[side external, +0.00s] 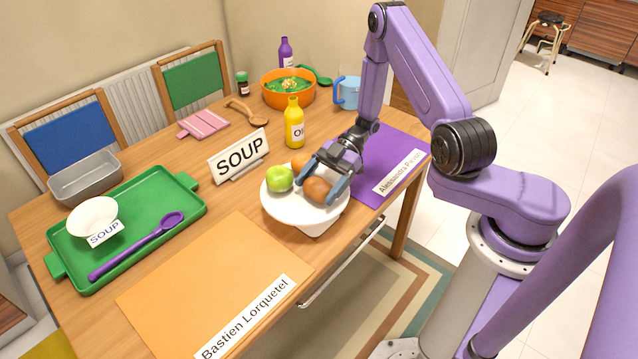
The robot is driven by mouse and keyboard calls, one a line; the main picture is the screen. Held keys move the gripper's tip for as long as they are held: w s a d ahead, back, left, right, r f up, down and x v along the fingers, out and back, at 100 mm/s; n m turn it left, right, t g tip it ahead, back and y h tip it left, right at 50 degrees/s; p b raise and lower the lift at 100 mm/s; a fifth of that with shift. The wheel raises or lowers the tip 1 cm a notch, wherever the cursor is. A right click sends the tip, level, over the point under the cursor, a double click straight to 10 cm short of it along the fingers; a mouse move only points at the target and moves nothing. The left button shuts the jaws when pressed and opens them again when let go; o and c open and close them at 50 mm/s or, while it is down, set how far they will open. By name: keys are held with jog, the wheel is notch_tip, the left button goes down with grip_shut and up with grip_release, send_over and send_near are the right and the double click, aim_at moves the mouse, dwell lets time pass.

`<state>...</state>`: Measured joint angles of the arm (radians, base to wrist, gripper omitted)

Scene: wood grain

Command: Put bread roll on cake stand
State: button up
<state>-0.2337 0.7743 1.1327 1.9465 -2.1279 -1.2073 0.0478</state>
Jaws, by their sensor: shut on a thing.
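The bread roll (318,190) is brown and rounded, and it is between the fingers of my gripper (319,187). My gripper is shut on it and points down over the right part of the white cake stand (283,209). The roll is at the height of the stand's plate; I cannot tell whether its underside touches the plate. A green apple (279,179) sits on the stand's left part. An orange fruit (298,162) shows behind, partly hidden by my gripper.
A SOUP sign (239,156) and a yellow bottle (294,123) stand behind the stand. A green tray (150,212) with a white bowl (93,216) and purple spoon (136,246) is left. An orange placemat (212,285) lies in front, a purple placemat (385,165) right.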

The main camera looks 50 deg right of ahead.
jog(key=shift+f, duration=0.5)
jog(key=o, duration=0.9)
jog(key=shift+d, duration=0.1)
